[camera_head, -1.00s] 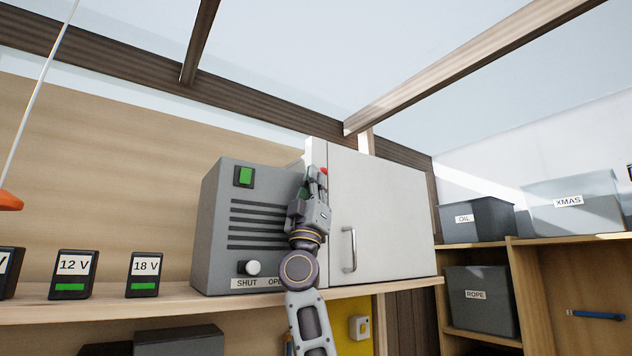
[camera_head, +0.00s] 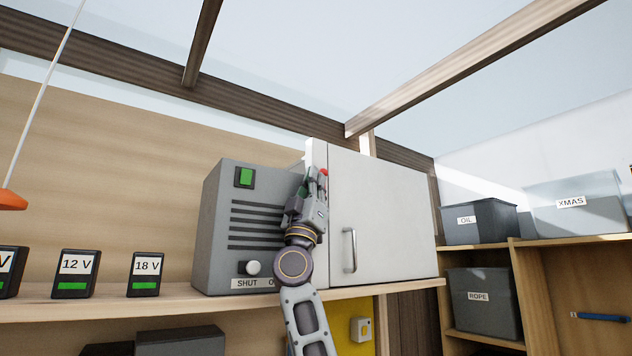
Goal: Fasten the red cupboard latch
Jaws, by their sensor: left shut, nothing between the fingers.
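The red cupboard latch (camera_head: 324,172) shows as a small red tip at the upper left edge of the white cupboard (camera_head: 383,200). Most of the latch is hidden behind my gripper. The cupboard door looks closed, with a metal handle (camera_head: 349,250) on its left part. My left gripper (camera_head: 311,176) points up, shut and empty, with its fingertips right beside the red tip. I cannot tell whether they touch it. My right gripper is not in view.
A grey box (camera_head: 225,215) with a green switch and a white knob stands left of the cupboard, close behind my arm. Chargers marked 12 V (camera_head: 75,273) and 18 V (camera_head: 146,273) stand on the shelf (camera_head: 180,304). Shelves with grey bins (camera_head: 481,222) are at the right.

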